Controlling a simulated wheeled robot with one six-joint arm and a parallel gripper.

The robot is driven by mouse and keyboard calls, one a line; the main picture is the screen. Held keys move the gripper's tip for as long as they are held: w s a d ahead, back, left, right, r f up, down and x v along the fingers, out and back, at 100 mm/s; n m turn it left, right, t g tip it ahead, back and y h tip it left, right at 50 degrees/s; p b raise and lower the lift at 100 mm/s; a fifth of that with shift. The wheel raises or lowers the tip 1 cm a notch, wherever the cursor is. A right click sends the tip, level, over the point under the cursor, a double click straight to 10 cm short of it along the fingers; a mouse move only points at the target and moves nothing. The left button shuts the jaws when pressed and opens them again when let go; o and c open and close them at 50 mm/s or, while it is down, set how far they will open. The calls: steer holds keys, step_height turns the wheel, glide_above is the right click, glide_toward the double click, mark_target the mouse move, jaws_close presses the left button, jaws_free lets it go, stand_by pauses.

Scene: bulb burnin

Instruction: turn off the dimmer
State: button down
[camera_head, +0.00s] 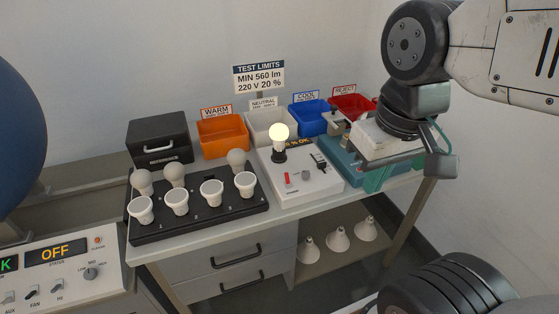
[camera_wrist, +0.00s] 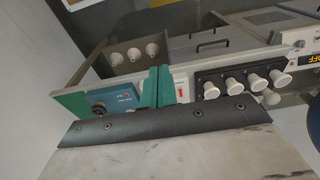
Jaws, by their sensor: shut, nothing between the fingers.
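A white test unit (camera_head: 312,188) stands on the bench with a lit bulb (camera_head: 279,132) upright in its black socket. Its top carries a red switch (camera_head: 287,180), a grey knob and a black control; the red switch also shows in the wrist view (camera_wrist: 182,92). A blue unit (camera_head: 345,168) stands to its right, partly hidden by my arm; its dark knob (camera_wrist: 99,108) shows in the wrist view. I cannot tell for sure which unit is the dimmer. My gripper (camera_wrist: 158,80) is shut and empty, its green fingers together over the right part of the bench.
A black rack (camera_head: 200,222) with several white bulbs stands left of the test unit. Orange (camera_head: 222,133), white, blue (camera_head: 312,116) and red bins line the back. A control panel (camera_head: 65,270) reading OFF is at lower left.

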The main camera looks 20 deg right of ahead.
glide_above(287, 178)
step_height(287, 178, down, 11)
steer(key=shift+w, duration=0.4)
steer(key=f, duration=0.3)
steer(key=w+f, duration=0.1)
steer(key=f, duration=0.5)
steer(key=shift+w+f, duration=0.25)
steer(key=shift+f, duration=0.1)
steer(key=shift+a+t, duration=0.1)
steer(key=shift+t, duration=0.3)
